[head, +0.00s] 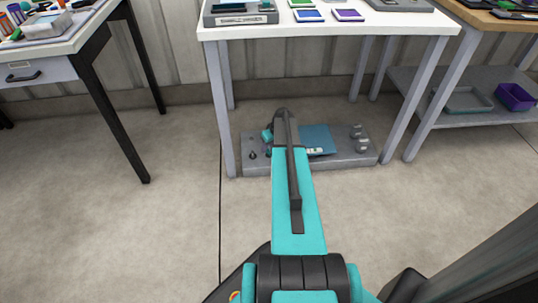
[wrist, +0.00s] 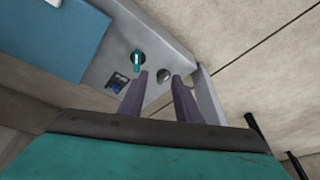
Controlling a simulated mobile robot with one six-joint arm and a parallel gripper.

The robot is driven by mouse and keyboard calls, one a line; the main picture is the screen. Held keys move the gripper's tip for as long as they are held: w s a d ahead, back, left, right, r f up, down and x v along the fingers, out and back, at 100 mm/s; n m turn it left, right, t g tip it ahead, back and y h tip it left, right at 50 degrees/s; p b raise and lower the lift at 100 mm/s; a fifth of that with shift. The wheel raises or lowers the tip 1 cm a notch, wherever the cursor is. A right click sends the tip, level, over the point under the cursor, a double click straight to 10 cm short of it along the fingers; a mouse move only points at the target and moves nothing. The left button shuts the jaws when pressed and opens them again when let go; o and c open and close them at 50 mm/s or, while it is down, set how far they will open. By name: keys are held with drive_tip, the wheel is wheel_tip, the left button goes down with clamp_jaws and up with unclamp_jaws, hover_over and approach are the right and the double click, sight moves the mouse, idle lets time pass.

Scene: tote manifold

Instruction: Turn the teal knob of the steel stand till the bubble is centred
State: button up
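The steel stand is a long, low grey base (head: 350,162) on the floor under the white table in the head view. In the wrist view its grey top (wrist: 160,40) runs diagonally. In the head view my arm hides the gripper.
A dark grey round knob (wrist: 164,77) shows between my fingertips. A blue plate (head: 317,139) lies on the stand. The white table (head: 330,30) and its legs (head: 220,110) enclose the space around the stand. Bare floor lies in front, and a desk (head: 60,48) stands at left.

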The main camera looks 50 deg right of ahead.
sight(269, 151)
drive_tip(key=shift+t, duration=0.3)
drive_tip(key=d, duration=0.1)
drive_tip(key=d+r, duration=0.1)
drive_tip(key=d, duration=0.3)
drive_tip(key=shift+s+r, duration=0.25)
drive_tip(key=shift+r, duration=0.05)
drive_tip(key=shift+f, duration=0.1)
drive_tip(key=b+x, duration=0.1)
drive_tip(key=x, duration=0.3)
drive_tip(key=b+x, duration=0.2)
drive_tip(key=x, duration=0.3)
drive_tip(key=b+x, duration=0.2)
drive_tip(key=x, duration=0.2)
drive_tip(key=shift+d+f, duration=0.3)
drive_tip(key=shift+f, duration=0.05)
clamp_jaws()
